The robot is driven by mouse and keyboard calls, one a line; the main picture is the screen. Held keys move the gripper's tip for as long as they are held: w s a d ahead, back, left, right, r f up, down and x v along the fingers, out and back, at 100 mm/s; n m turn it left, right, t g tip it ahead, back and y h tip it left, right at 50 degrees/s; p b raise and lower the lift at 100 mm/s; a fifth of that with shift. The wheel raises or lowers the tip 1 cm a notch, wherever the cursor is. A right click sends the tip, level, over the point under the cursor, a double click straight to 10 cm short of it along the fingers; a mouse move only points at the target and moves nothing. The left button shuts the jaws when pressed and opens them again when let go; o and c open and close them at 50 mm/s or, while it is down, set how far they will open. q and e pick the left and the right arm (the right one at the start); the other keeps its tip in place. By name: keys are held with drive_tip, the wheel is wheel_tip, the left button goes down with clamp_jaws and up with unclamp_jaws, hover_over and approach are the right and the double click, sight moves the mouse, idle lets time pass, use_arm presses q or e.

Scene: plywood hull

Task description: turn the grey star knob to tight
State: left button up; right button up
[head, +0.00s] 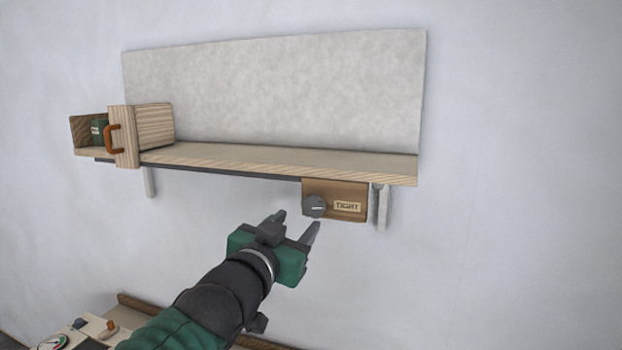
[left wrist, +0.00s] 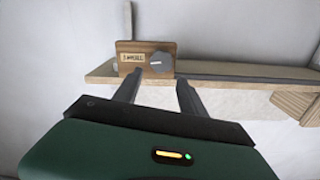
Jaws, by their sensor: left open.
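The grey star knob (head: 314,206) sits on a brown wooden block (head: 350,214) under the right end of the shelf. A label reading TIGHT (head: 347,206) is on the block, to the right of the knob. A light pointer line shows on the knob's face and points roughly toward the label. My left gripper (head: 297,223) is open and empty, just below and in front of the knob. In the left wrist view the knob (left wrist: 160,62) shows beyond the spread fingers (left wrist: 162,80), apart from them. My right gripper is not in view.
The wooden shelf (head: 270,158) with a pale back panel (head: 280,90) is on the wall above. A wooden box with an orange handle (head: 113,138) stands at its left end. A bracket (head: 382,208) hangs right of the block. A bench with a gauge (head: 55,342) is at lower left.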

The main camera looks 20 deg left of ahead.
sight(313, 208)
use_arm(q)
drive_tip(key=w, duration=0.4)
drive_tip(key=w+a, duration=0.1)
drive_tip(key=w, duration=0.2)
drive_tip(key=shift+f+p, duration=0.25)
drive_tip(key=shift+p, duration=0.05)
drive_tip(key=shift+w+d+r, duration=0.1)
drive_tip(key=shift+w, duration=0.2)
drive_tip(key=shift+s+d+r, duration=0.15)
drive_tip(key=shift+s+r, duration=0.05)
drive_tip(key=shift+r, duration=0.05)
drive_tip(key=shift+d, duration=0.25)
drive_tip(key=shift+w+d+f, duration=0.25)
drive_tip(key=shift+w+d, duration=0.05)
drive_tip(key=shift+w, duration=0.35)
drive_tip(key=shift+w+f, duration=0.1)
drive_tip(key=shift+w, duration=0.05)
drive_tip(key=shift+c, duration=1)
drive_tip(key=shift+a, duration=0.4)
drive_tip(key=c, duration=0.7)
drive_tip(key=shift+d, duration=0.15)
drive_tip(key=shift+c, duration=0.5)
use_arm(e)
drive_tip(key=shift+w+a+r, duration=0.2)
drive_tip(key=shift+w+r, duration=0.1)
